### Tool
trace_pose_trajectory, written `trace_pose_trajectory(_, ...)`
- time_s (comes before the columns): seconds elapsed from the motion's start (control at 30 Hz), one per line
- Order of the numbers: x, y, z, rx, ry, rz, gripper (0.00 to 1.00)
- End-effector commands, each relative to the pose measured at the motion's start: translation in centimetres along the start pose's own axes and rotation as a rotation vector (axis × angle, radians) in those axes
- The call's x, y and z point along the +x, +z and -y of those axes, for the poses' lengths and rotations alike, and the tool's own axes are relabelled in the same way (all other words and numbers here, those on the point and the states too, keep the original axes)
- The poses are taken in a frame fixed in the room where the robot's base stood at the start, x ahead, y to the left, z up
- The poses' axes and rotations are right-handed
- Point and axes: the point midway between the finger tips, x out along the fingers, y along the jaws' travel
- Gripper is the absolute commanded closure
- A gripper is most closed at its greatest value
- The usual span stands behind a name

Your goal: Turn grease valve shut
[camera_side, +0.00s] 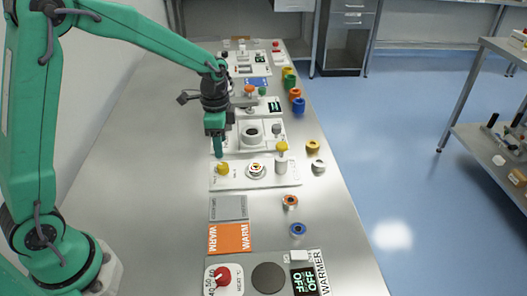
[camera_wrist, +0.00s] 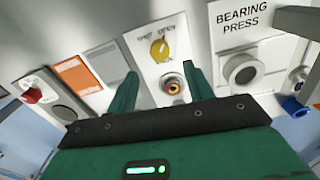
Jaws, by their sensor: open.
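The grease valve is a yellow knob (camera_wrist: 159,49) on a white panel, with the words SHUT and OPEN printed above it in the wrist view. I cannot clearly tell which word it points to. It also shows near the left end of the panel in the side view (camera_side: 222,169). My gripper (camera_wrist: 160,70) is open, and its green fingers straddle the space just short of the knob, with nothing between them. In the side view my gripper (camera_side: 217,151) points down just behind and above the knob, and no contact is visible.
A round fitting with an orange centre (camera_wrist: 173,87) sits beside the knob. A yellow-topped post (camera_side: 281,158) stands at the panel's right end. A BEARING PRESS panel (camera_wrist: 241,45) lies to the right in the wrist view. Bare metal bench (camera_side: 150,190) lies left of the panels.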

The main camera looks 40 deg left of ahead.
Motion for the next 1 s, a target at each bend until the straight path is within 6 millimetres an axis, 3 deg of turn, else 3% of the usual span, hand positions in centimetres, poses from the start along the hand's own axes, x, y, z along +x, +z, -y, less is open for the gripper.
trace_pose_trajectory(0.7, 7.0, 0.0, 0.0, -0.001, 0.001, 0.001, 0.48)
trace_pose_trajectory(1.0, 7.6, 0.0, 0.0, -0.001, 0.000, 0.000, 0.48)
